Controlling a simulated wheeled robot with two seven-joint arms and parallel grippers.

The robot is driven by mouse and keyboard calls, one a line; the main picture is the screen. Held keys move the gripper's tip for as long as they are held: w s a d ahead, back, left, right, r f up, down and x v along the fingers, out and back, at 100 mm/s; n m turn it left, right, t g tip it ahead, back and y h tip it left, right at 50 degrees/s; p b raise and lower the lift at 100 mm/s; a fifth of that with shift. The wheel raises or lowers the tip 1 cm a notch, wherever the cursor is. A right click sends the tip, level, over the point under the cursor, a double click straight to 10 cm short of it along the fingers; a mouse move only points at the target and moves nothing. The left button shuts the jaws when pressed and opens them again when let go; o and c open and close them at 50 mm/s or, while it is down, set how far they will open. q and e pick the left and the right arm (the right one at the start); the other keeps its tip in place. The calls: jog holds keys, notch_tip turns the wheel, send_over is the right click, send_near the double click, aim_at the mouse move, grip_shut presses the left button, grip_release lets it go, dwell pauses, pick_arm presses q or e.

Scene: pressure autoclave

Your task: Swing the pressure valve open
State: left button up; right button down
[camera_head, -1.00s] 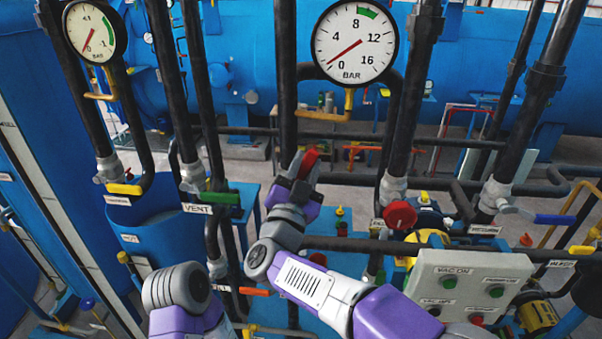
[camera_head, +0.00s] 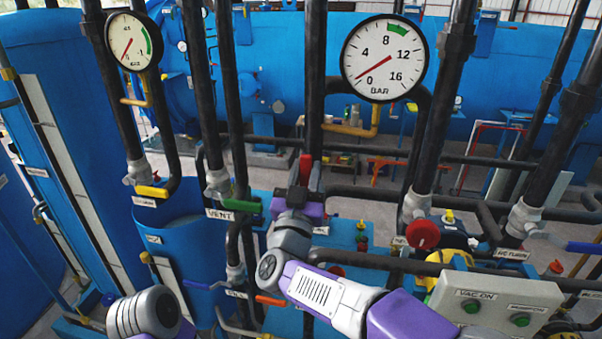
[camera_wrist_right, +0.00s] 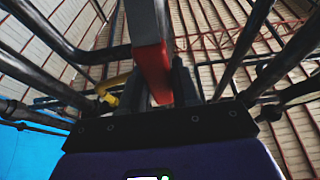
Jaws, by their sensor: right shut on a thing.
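The pressure valve's red handle (camera_head: 305,168) stands nearly upright in front of a dark vertical pipe, below and left of the large BAR gauge (camera_head: 385,58). My right gripper (camera_head: 304,184) is shut on this handle from below. In the right wrist view the red handle (camera_wrist_right: 154,70), with a grey upper part, lies between the dark fingers of my right gripper (camera_wrist_right: 162,84). The valve body is hidden behind the gripper. The large gauge's needle points to the low end, near 0. My left gripper is out of view; only part of my left arm shows at lower left.
A green VENT handle (camera_head: 233,204) and a yellow handle (camera_head: 151,191) sit to the left. A red round knob (camera_head: 422,235) and a control box (camera_head: 495,300) are to the right. Dark vertical pipes stand close on both sides of my right gripper.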

jog(key=c, duration=0.9)
grip_release()
jog(key=shift+a, duration=0.1)
jog(key=b+v, duration=0.2)
jog(key=v, duration=0.5)
jog(key=shift+s+f, duration=0.15)
jog(key=shift+s, duration=0.1)
